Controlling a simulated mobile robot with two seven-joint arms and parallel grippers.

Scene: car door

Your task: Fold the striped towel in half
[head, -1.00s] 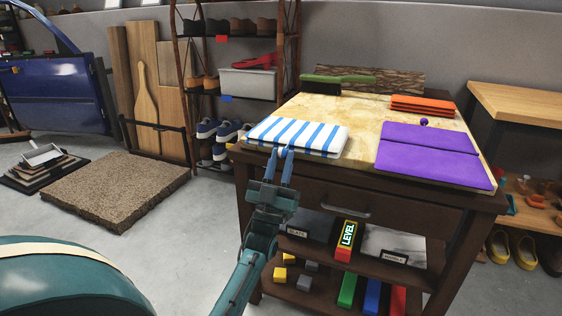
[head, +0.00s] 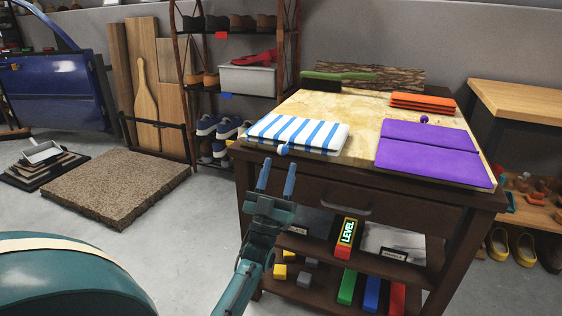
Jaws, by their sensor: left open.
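The striped towel (head: 305,132), blue and white, lies at the left front of the worktable top. It looks like one layer lying nearly flat over another, with a thin gap along its front edge. A small blue knob (head: 283,149) sits at its front edge. My left gripper (head: 277,176) is open and empty, in front of the table and just below the knob, apart from the towel. Its two blue fingers point up and away. My right gripper is not in view.
The worktable (head: 366,122) also holds a purple two-panel mat (head: 430,152) with a purple knob, folded orange cloths (head: 423,102) and a green-backed brush (head: 338,77). Bare tabletop lies between towel and mat. Shelves below hold coloured blocks. A shoe rack (head: 232,80) stands behind left.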

